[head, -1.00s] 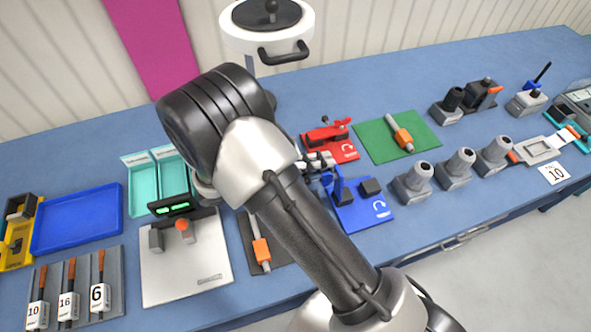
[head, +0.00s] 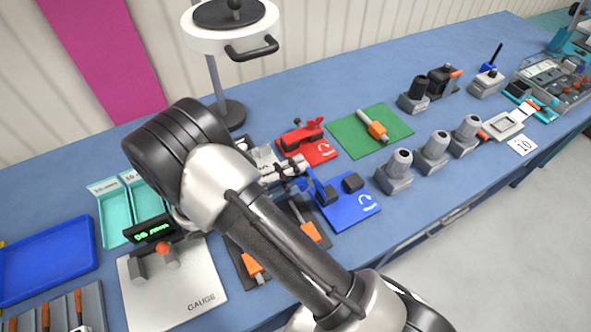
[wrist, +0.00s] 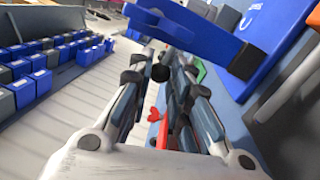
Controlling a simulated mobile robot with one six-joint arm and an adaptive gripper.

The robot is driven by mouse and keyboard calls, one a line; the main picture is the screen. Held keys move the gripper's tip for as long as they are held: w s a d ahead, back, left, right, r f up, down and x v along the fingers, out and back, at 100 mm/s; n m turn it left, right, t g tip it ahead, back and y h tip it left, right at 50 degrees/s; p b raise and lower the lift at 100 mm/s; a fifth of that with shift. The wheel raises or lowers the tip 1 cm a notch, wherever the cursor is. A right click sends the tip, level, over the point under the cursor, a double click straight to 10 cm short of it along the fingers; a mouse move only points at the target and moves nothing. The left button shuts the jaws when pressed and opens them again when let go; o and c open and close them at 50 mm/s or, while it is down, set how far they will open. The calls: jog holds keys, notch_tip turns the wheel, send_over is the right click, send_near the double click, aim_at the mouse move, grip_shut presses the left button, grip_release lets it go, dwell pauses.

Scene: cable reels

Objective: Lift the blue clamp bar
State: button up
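The blue clamp bar (head: 322,189) belongs to the clamp on the blue plate (head: 352,210), right of my arm in the head view. In the wrist view the blue bar (wrist: 190,30) runs slantwise across the top, by my fingertips. My gripper (wrist: 163,62) points at it with its two fingers apart and a gap between them. A black round tip (wrist: 160,72) shows in that gap. In the head view my gripper (head: 298,183) is partly hidden and reaches close to the clamp. Whether a finger touches the bar is not clear.
A red clamp plate (head: 318,152) lies just behind, and a green mat (head: 395,128) lies to its right. Grey holders (head: 395,180) stand right of the blue plate. A gauge board (head: 185,290) and a blue tray (head: 45,260) are at the left.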

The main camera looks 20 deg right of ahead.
jog(key=o, duration=0.5)
